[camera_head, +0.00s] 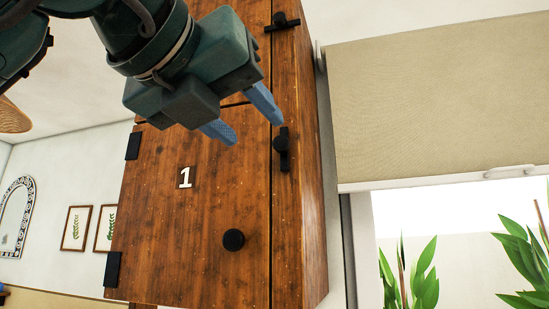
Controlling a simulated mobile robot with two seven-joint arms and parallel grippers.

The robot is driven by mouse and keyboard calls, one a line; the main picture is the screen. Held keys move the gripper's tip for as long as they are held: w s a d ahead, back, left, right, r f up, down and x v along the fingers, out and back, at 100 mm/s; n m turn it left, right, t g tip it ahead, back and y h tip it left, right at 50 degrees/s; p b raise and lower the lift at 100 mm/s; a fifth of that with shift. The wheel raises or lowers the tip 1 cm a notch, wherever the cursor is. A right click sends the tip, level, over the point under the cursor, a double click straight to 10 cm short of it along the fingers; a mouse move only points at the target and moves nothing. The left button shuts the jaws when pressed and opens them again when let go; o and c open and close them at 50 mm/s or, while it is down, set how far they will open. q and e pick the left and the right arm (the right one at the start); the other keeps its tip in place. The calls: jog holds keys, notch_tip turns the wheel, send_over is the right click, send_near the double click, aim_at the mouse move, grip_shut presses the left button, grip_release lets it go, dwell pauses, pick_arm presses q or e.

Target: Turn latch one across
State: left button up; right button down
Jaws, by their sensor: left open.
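A wooden cabinet door marked with a white 1 (185,178) fills the middle of the head view. Its black latch (282,149) sits on the seam at the door's right edge, with its bar lying along the seam. A round black knob (233,240) is on the lower part of the door. My left gripper (250,120) comes in from the upper left, with its blue fingers spread and nothing between them. The fingertips are to the left of the latch and look apart from it. My right gripper is not in view.
A second black latch (282,22) at the top lies across the seam. Black hinges (113,269) line the door's left edge. Right of the cabinet are a beige blind (440,100) and green plants (420,275). Framed pictures (76,228) hang on the left wall.

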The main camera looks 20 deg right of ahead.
aim_at(280, 141)
pick_arm(q)
jog(key=w+d+r+p, duration=0.1)
jog(key=w+d, duration=0.1)
jog(key=w+d+t+p, duration=0.1)
jog(key=w+d, duration=0.1)
jog(key=w, duration=0.1)
jog(key=w+d+r+n+t+y+p, duration=0.1)
jog(key=w+d, duration=0.1)
jog(key=w, duration=0.1)
jog(key=shift+r+p, duration=0.3)
jog(key=shift+p, duration=0.05)
jog(key=shift+w+d+f, duration=0.1)
jog(key=shift+w+d, duration=0.25)
jog(key=shift+w, duration=0.15)
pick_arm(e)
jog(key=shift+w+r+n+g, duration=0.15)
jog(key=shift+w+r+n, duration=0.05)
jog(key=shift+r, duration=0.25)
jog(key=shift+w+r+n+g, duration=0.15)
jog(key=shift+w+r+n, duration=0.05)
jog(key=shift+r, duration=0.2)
pick_arm(q)
jog(key=shift+c, duration=0.5)
grip_shut()
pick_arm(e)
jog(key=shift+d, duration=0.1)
